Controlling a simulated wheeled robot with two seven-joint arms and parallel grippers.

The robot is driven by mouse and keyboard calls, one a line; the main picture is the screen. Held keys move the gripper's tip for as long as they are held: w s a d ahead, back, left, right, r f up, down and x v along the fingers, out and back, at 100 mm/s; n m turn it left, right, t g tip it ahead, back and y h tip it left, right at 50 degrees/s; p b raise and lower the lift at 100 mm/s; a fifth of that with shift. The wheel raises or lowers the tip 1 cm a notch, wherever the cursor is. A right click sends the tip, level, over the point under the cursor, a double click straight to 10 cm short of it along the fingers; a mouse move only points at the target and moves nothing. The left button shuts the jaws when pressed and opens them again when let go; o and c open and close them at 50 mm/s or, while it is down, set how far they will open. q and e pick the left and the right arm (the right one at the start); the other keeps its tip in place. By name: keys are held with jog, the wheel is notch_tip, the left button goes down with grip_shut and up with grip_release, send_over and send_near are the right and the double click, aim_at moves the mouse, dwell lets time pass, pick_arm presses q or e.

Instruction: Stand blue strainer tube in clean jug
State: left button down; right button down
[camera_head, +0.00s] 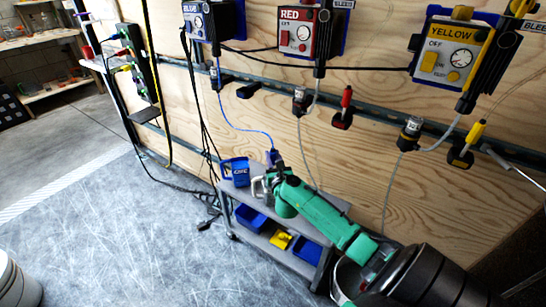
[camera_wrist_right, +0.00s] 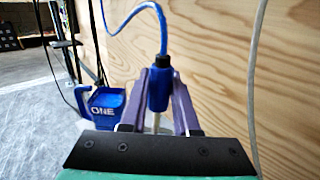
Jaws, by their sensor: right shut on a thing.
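My right gripper (camera_head: 272,172) is above the cart at the wall. In the right wrist view its two purple fingers (camera_wrist_right: 158,100) are shut on the blue strainer tube (camera_wrist_right: 158,88). The tube is roughly upright, with a blue hose curving from its top and a pale, narrow part below. The tube also shows small in the head view (camera_head: 273,157). A pale, handled vessel (camera_head: 258,188) stands on the cart just left of the gripper; I cannot tell whether it is the clean jug. The tube's lower end is hidden. My left gripper is out of view.
A blue container marked ONE (camera_wrist_right: 106,106) stands on the grey cart (camera_head: 236,190), left of the gripper. Blue bins (camera_head: 250,217) and a yellow item (camera_head: 281,239) sit on the lower shelf. Blue (camera_head: 208,20), red (camera_head: 303,32) and yellow (camera_head: 452,55) units hang on the plywood wall.

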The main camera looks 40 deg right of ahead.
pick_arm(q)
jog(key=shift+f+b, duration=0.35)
pick_arm(e)
jog(key=shift+f, duration=0.55)
jog(key=c, duration=0.6)
grip_release()
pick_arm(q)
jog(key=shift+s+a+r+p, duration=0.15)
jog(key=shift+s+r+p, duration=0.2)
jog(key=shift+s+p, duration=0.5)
pick_arm(e)
jog(key=v, duration=1.4)
jog(key=shift+s+a, duration=0.15)
jog(key=shift+s, duration=0.1)
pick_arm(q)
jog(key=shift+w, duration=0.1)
